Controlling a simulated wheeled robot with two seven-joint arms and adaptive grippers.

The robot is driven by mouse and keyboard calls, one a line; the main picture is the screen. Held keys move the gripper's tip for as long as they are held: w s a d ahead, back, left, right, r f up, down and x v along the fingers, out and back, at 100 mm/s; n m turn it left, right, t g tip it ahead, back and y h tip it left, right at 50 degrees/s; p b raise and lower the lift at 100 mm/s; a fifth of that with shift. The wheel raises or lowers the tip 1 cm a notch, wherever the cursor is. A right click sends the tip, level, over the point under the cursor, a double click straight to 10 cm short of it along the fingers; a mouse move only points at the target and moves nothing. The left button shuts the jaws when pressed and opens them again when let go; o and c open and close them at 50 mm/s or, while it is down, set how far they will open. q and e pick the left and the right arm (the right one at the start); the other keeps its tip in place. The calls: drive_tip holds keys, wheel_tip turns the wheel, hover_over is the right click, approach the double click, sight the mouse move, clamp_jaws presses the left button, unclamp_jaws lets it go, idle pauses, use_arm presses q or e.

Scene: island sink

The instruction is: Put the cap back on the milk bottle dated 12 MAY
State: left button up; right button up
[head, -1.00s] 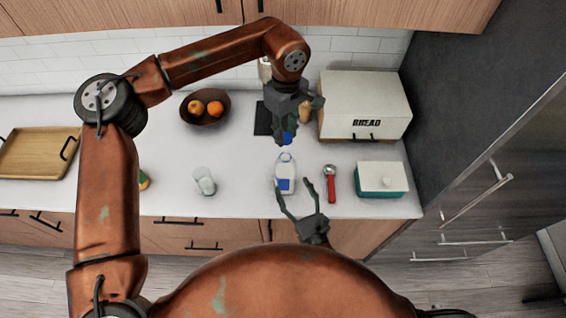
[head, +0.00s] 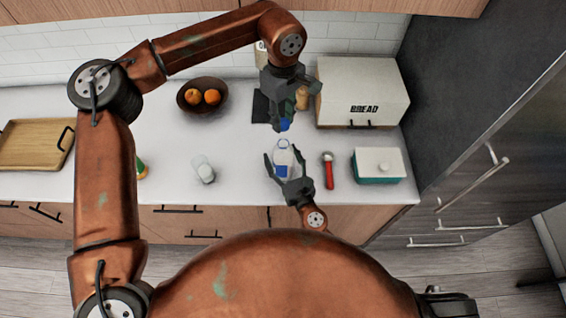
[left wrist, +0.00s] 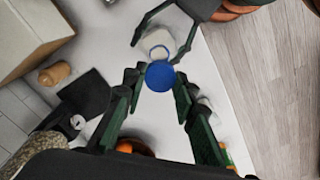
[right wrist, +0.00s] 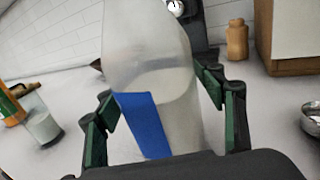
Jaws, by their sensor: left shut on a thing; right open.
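The milk bottle (head: 283,158) stands uncapped on the counter, white with a blue label; its date cannot be read. It fills the middle of the right wrist view (right wrist: 155,80). My right gripper (head: 284,160) is open, with one finger on each side of the bottle. My left gripper (head: 285,122) is shut on the blue cap (head: 284,125) and holds it just behind and above the bottle's mouth.
A red-handled tool (head: 328,170) and a teal box with a white lid (head: 378,166) are right of the bottle. A glass of milk (head: 203,168) stands to the left. A fruit bowl (head: 190,88), bread box (head: 360,90) and wooden tray (head: 30,145) are farther out.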

drive_tip(key=shift+x, duration=1.8)
drive_tip(key=shift+w, duration=0.15)
clamp_jaws()
